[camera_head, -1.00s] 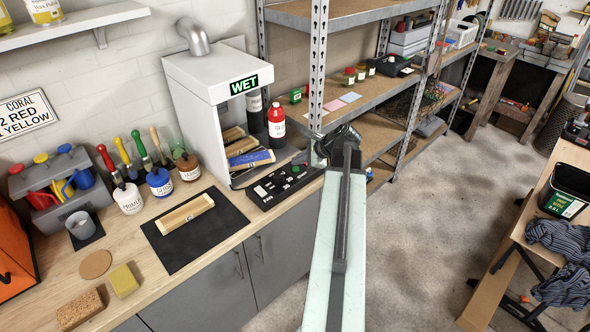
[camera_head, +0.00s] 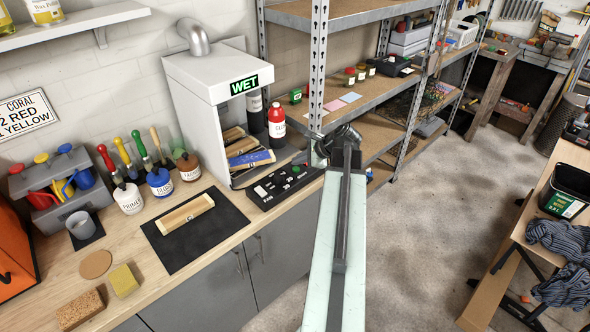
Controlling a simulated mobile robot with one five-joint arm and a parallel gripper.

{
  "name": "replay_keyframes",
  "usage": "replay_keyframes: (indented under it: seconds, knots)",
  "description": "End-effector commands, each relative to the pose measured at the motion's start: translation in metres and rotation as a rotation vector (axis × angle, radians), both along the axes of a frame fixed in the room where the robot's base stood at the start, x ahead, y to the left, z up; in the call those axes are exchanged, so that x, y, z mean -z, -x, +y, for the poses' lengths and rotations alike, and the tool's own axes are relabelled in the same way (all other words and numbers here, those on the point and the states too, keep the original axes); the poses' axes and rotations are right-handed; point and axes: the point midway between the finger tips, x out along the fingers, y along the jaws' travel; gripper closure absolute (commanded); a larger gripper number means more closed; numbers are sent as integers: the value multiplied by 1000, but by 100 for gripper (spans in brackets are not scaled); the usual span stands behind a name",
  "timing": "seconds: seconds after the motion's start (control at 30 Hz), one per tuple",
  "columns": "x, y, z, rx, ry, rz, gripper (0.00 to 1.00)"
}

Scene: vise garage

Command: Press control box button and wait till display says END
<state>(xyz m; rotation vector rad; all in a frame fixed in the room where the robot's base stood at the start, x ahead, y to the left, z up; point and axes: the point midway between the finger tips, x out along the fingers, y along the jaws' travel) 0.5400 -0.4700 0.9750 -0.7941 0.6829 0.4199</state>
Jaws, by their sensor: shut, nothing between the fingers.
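The display (camera_head: 244,86) on the booth's upper front reads WET in green. Wooden pieces, one with a blue face (camera_head: 251,159), lie inside the booth. My gripper (camera_head: 322,150) is at the far end of my arm, just right of the control box and close to the shelf post. It is small and dark, looks shut and holds nothing. I cannot tell whether it touches anything.
A metal shelf (camera_head: 375,128) stands close behind and right of my gripper. A red bottle (camera_head: 277,125) stands at the booth's right side. A wooden block (camera_head: 186,214) lies on a black mat (camera_head: 172,250). Brush jars (camera_head: 159,181) stand left of the booth. Open floor (camera_head: 450,220) lies to the right.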

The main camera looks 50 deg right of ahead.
Motion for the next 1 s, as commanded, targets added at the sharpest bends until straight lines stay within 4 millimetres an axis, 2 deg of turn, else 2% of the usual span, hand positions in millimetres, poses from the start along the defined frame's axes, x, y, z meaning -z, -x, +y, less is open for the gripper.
replay_keyframes:
  seconds: [0.27,0.5,1.0]
  knots:
    - [1,0,0,0,0,0,100]
    - [10,0,0,0,0,0,100]
    - [11,0,0,0,0,0,100]
